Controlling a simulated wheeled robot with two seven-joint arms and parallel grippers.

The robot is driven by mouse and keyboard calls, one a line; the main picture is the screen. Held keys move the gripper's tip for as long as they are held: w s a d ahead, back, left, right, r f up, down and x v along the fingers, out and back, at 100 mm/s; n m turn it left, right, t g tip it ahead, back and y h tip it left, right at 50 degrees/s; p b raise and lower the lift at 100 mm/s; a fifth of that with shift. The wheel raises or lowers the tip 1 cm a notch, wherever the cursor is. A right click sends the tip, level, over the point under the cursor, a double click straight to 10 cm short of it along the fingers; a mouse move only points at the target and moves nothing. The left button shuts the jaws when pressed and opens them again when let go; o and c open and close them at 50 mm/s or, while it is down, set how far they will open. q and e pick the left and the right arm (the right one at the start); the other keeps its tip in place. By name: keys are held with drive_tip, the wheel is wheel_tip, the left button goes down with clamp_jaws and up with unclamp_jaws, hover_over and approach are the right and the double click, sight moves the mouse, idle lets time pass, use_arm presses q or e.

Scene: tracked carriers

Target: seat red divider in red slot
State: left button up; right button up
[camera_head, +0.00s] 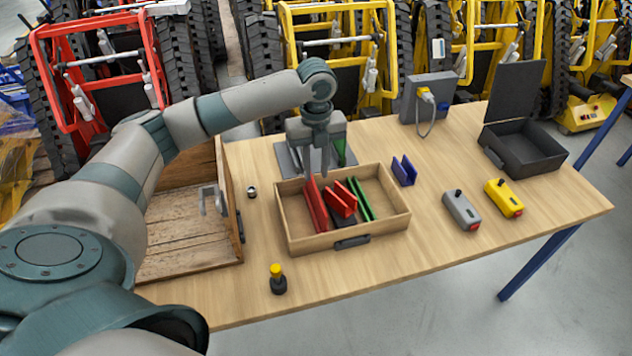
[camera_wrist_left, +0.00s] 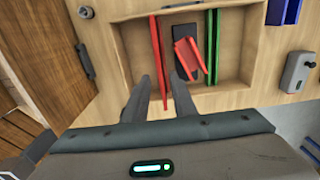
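A long, thin red panel (camera_head: 316,206) stands at the left inside a wooden tray (camera_head: 350,238); it also shows in the left wrist view (camera_wrist_left: 158,62). Beside it a shorter red channel-like piece (camera_head: 341,198) lies tilted on a black base (camera_wrist_left: 182,78). I cannot tell for sure which red piece is the divider and which the slot. My left gripper (camera_head: 318,172) is over the tray's back edge, fingers pointing down. In the left wrist view its fingers (camera_wrist_left: 161,80) are apart, with the long panel's near end showing between them, no contact visible. My right gripper is not in view.
Green rails (camera_head: 361,199) stand right of the red pieces. A green piece (camera_head: 340,152) is behind the gripper. Blue plates (camera_head: 403,171), a grey control box (camera_head: 461,210) and a yellow one (camera_head: 504,198) are to the right. A wooden crate (camera_head: 185,245) is left; the front table is mostly clear.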

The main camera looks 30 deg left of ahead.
use_arm(q)
drive_tip(key=shift+r, duration=0.45)
idle(0.5)
